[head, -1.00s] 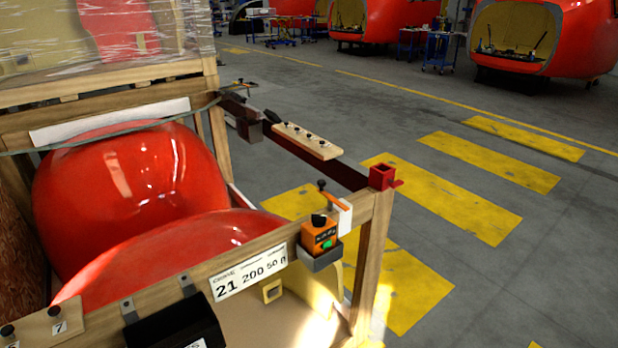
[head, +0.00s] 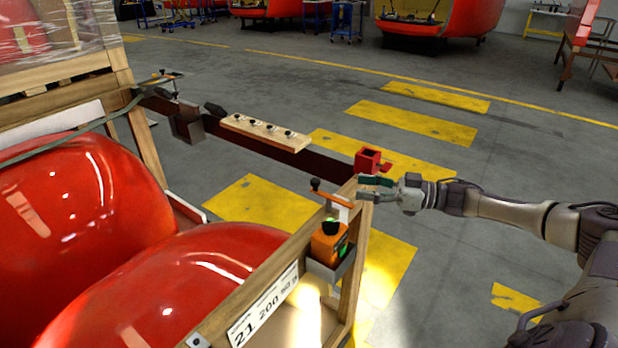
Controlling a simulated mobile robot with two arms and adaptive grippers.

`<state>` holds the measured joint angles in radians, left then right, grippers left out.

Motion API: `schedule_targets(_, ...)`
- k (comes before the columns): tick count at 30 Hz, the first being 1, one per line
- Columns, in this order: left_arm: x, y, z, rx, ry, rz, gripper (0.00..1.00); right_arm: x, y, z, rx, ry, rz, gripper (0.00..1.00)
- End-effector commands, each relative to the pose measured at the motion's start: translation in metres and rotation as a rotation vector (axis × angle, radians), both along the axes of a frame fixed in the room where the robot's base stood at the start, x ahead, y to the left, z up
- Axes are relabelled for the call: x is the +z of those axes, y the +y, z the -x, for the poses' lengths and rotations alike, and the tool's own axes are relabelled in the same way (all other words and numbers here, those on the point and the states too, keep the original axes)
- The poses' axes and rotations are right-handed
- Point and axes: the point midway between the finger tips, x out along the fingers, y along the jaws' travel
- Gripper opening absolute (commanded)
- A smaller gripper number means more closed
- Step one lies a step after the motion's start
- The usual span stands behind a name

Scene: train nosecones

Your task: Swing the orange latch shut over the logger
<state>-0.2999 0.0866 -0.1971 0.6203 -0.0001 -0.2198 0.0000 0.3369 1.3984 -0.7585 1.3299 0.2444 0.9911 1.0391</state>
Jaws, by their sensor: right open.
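The logger (head: 328,245) is an orange box with a dark panel and some green on it. It sits in a grey holder (head: 332,270) on the wooden crate's corner. The orange latch (head: 336,199) is a thin bar above the logger with a dark-topped knob at its left end. Its right end meets a white plate by the corner post, and the bar appears raised clear of the logger's top. My right gripper (head: 361,188) is open and empty, its fingers pointing left, just right of the latch. Whether it touches the latch or post is unclear. My left gripper is out of view.
A red square socket (head: 368,160) stands just above my right gripper at the crate corner. A dark rail with a wooden knob strip (head: 264,136) runs back left. Red nosecones (head: 190,290) fill the crate. The floor to the right is open.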

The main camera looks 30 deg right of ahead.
Motion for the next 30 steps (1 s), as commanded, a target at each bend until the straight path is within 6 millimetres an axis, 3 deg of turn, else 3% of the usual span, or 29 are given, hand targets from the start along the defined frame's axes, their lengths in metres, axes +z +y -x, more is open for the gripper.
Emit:
schedule_targets(6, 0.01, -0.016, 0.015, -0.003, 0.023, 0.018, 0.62, 0.005, 0.034, -0.034, 0.001, -0.007, -0.004, 0.5)
schedule_targets(15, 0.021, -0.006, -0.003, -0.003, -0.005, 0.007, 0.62, 0.003, 0.073, -0.073, -0.001, -0.005, -0.001, 0.5)
schedule_targets(30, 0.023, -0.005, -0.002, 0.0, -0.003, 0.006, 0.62, 0.0, 0.085, -0.085, -0.002, -0.002, 0.002, 0.5)
